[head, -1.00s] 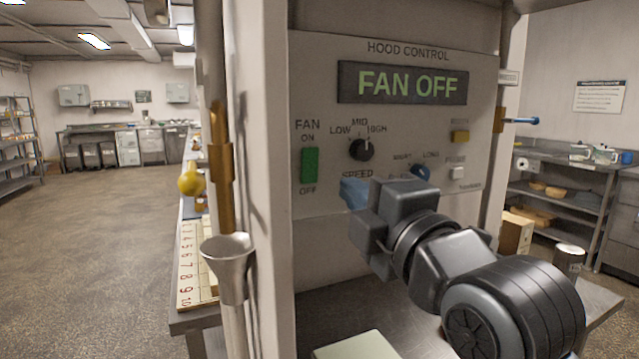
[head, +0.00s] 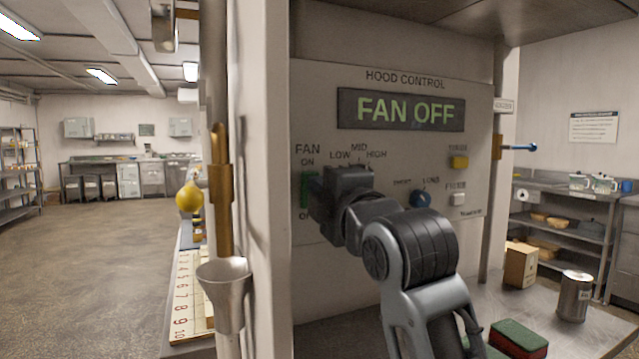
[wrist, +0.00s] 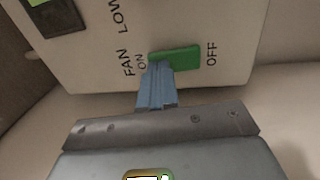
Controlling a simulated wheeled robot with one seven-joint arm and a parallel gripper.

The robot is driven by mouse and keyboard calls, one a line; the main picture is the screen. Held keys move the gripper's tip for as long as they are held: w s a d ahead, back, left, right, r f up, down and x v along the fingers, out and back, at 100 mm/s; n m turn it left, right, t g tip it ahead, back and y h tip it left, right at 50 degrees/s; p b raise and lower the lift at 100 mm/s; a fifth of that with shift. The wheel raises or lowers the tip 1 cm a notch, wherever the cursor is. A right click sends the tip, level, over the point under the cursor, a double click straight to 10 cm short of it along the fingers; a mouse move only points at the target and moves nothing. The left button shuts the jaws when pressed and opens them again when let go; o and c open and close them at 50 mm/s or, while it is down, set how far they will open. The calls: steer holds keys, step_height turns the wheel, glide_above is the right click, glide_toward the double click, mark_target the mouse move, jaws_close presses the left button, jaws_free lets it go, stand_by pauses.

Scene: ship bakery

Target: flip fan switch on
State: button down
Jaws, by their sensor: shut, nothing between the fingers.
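The green fan switch (head: 306,188) is on the left side of the hood control panel (head: 400,135), between the ON and OFF labels. In the head view my arm hides most of it. The panel display (head: 402,110) reads FAN OFF. In the wrist view the green switch (wrist: 176,58) shows with my gripper (wrist: 158,72) right at its ON end. The blue fingers are shut together and empty, and their tips overlap the switch's ON end. I cannot tell whether they touch it. In the head view the fingers are hidden behind my wrist.
The speed knob is largely hidden behind my wrist. A blue knob (head: 420,198), a yellow button (head: 458,162) and a white button (head: 457,199) are to the right. A post with a metal funnel (head: 224,285) stands left of the panel. A metal can (head: 574,296) stands on the counter at right.

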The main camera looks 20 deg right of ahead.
steer(key=shift+w, duration=0.4)
steer(key=shift+r, duration=0.15)
steer(key=shift+w+p, duration=0.15)
steer(key=shift+p, duration=0.55)
